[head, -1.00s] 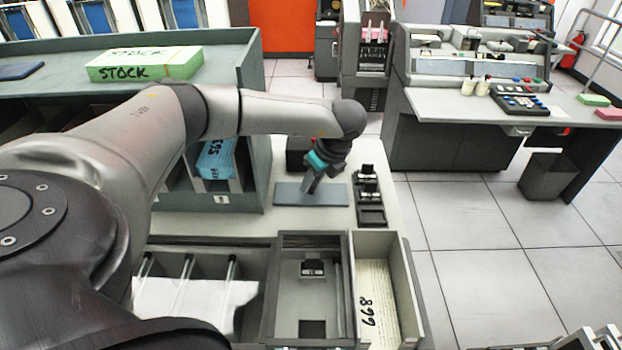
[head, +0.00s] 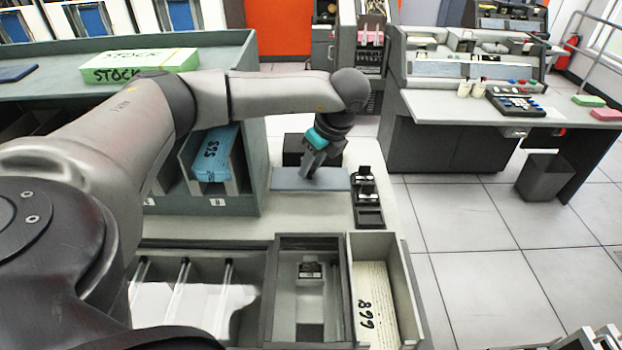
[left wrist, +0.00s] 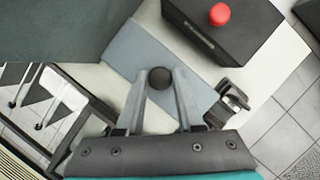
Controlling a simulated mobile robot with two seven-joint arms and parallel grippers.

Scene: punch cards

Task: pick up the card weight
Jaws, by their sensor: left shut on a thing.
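The card weight (head: 286,180) is a flat blue-grey plate with a dark round knob, which shows in the left wrist view. My left gripper (head: 311,170) points down at the plate's middle. In the left wrist view its two fingers (left wrist: 161,78) are shut on the knob, above the plate (left wrist: 127,45). The plate looks about level and raised a little off the pale worktop. In the head view the fingertips hide the knob. Grey parts at the bottom right corner of the head view look like my right gripper (head: 588,339), cut off by the frame.
A black box (left wrist: 222,32) with a red button stands just behind the plate. A dark rack (head: 369,217) with small black blocks is close on its right. The shelf unit with a blue card deck (head: 212,158) is on the left. Open trays (head: 338,290) lie in front.

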